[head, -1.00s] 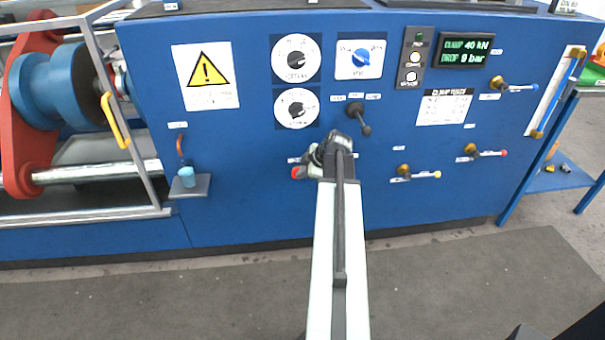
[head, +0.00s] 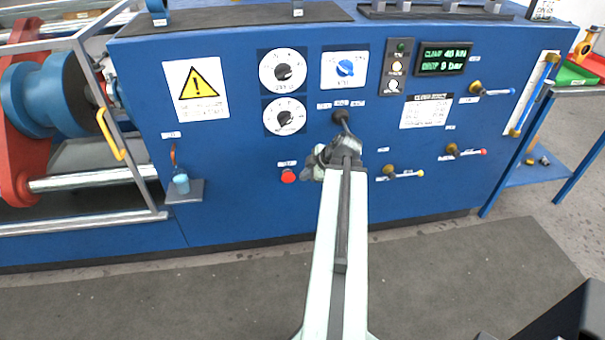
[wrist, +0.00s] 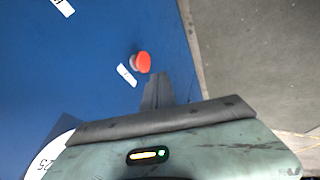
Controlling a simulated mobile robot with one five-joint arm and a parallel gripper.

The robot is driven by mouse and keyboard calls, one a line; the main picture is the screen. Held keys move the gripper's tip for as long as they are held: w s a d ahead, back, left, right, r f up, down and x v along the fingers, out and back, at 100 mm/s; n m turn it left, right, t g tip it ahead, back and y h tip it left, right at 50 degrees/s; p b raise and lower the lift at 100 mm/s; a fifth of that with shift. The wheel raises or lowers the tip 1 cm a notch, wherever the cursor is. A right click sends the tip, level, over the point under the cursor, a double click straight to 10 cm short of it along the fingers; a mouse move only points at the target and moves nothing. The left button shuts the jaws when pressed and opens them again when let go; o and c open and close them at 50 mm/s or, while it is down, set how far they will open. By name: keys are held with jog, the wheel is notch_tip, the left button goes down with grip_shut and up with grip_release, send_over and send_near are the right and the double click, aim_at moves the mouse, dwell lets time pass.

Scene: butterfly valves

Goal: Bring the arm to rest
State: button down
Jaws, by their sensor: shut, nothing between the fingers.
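My arm reaches out forward over the floor toward the blue machine panel (head: 240,180). A gap to the panel cannot be judged exactly.
Right of my gripper are yellow-tipped (head: 404,174), red-tipped (head: 467,152) and blue-tipped (head: 493,91) levers. A grey floor mat (head: 200,295) lies clear before the machine.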

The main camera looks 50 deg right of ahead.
jog(key=w+a+n+g+y, duration=0.15)
jog(key=w+a, duration=0.35)
jog(key=a, duration=0.5)
jog(key=w+a+f+n+y, duration=0.1)
jog(key=w+a+n, duration=0.1)
jog(key=w+a, duration=0.55)
jog(key=w+a+n+g+y, duration=0.1)
jog(key=w+a+n, duration=0.15)
jog(key=a, duration=0.85)
jog(key=s+a+f+m+g+h, duration=0.1)
jog(key=a+f+m+g, duration=0.15)
jog(key=a, duration=0.75)
jog(key=s+a+f+m+g+h, duration=0.1)
jog(key=s+a+m, duration=0.15)
jog(key=a, duration=0.75)
jog(key=s+d+m+g+h, duration=0.1)
jog(key=s+d+m+h, duration=0.15)
jog(key=m, duration=0.65)
notch_tip(320, 180, up, 26)
jog(key=y+p, duration=0.1)
jog(key=p, duration=2.5)
jog(key=shift+w+d+m, duration=0.2)
jog(key=shift+d+m, duration=0.1)
jog(key=shift+m, duration=0.1)
